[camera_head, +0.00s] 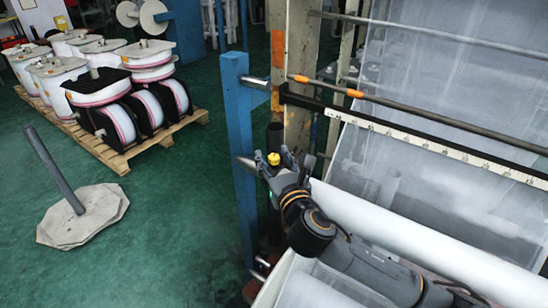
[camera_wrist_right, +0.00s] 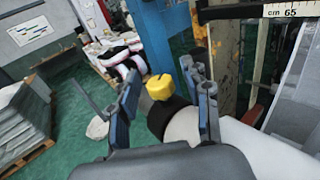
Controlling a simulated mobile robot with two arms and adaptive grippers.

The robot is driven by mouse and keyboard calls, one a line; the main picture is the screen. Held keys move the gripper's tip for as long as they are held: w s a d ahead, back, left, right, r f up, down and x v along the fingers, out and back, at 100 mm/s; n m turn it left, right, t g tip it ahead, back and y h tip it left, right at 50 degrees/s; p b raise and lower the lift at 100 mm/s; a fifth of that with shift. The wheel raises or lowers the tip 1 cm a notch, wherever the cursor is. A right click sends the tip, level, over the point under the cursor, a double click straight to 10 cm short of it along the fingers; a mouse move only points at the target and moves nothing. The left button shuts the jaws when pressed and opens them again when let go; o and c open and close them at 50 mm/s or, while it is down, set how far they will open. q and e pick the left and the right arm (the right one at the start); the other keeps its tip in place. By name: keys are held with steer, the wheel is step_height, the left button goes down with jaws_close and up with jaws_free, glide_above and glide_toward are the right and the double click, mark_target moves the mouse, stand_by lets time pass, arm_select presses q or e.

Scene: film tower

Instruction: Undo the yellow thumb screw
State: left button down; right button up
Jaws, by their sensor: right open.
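The yellow thumb screw (camera_head: 274,159) is small in the head view, at the blue post beside the machine. In the right wrist view the yellow thumb screw (camera_wrist_right: 160,87) sits at the dark end of a white roller, between my open fingers. My right gripper (camera_head: 270,168) reaches up to it from the lower right. In the wrist view the right gripper's (camera_wrist_right: 163,95) two fingers stand apart, one on each side of the screw. I cannot tell whether either finger touches it. My left gripper is not in view.
The blue post (camera_head: 240,150) stands just left of the gripper. A white film roller (camera_head: 420,245) and a ruler bar (camera_head: 430,142) lie to the right. A pallet (camera_head: 115,155) with white spools and a pole on a flat base (camera_head: 85,215) stand on the open green floor.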

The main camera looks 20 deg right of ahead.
steer(key=s, duration=1.2)
